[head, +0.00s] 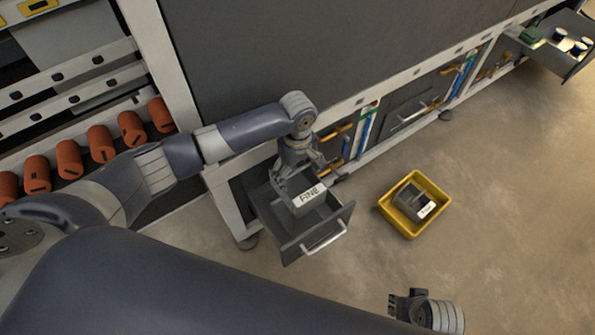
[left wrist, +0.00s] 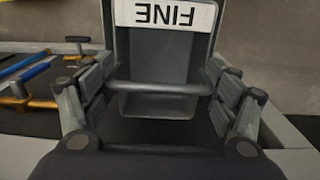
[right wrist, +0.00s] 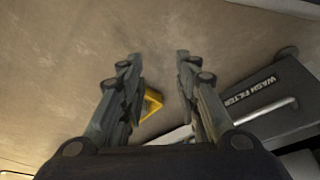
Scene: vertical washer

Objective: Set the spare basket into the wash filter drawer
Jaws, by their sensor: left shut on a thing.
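A grey open-topped basket with a white FINE label (head: 309,203) is at the mouth of the pulled-out grey drawer (head: 284,238). I cannot tell whether it touches the drawer floor. My left gripper (head: 297,176) is over it, its fingers shut on the bar across the basket (left wrist: 160,88). The drawer front reads WASH FILTER in the right wrist view (right wrist: 262,95). A second grey basket (head: 410,197) with a small label lies in a yellow tray (head: 384,206) on the floor. My right gripper (right wrist: 154,75) is open and empty, low in the head view (head: 402,303).
The washer's dark panel (head: 330,45) rises behind the drawer. Another open drawer (head: 568,62) with a green item and several cups sticks out at the far right. Orange cylinders (head: 70,158) line a rack at left. The floor right of the yellow tray is clear.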

